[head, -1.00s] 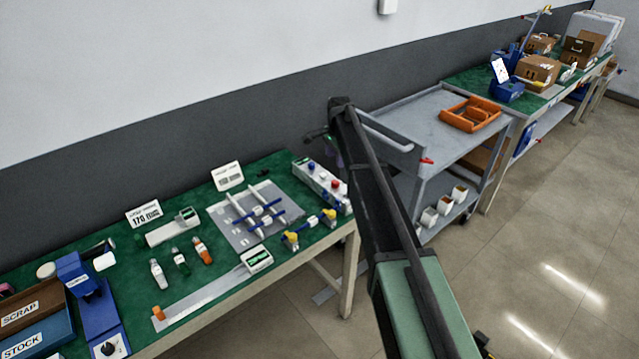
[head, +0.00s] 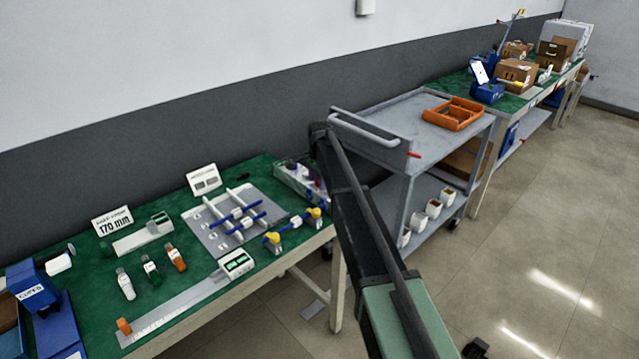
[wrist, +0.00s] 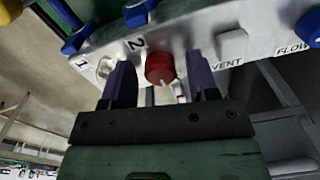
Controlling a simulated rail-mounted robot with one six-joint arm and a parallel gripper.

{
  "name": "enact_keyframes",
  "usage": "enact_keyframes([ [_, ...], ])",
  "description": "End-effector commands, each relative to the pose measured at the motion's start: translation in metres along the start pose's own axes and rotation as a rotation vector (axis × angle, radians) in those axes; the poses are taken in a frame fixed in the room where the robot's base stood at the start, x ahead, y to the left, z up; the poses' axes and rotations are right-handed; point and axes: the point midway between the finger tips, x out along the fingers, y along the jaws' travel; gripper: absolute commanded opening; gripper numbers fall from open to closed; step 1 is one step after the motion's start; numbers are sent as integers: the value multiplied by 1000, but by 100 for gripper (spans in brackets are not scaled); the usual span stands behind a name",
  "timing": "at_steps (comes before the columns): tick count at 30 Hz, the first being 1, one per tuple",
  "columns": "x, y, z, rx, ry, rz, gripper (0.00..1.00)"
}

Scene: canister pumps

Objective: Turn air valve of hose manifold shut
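The hose manifold (head: 290,178) is a pale box at the back right corner of the green bench; my arm hides its right end in the head view. In the wrist view its panel (wrist: 207,42) carries the labels 1, 2, VENT and FLOW. A red knob (wrist: 160,68) with a pale pointer mark sits below the 2. Which control is the air valve cannot be read. My gripper (wrist: 161,76) is open, its two purple fingers on either side of the red knob with a visible gap on each side.
Blue handles (wrist: 75,41) stand along the panel's upper edge, and a blue knob (wrist: 309,28) is at its right. A grey trolley (head: 385,125) stands right of the bench.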

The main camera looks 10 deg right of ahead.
Motion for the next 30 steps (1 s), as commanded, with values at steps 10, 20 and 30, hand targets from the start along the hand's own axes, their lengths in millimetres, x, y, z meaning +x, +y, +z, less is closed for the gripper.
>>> enact_keyframes([
  [10,0,0,0,0,0,0,8],
  [20,0,0,0,-56,-1,0,8],
  [30,0,0,0,-286,-6,0,8],
])
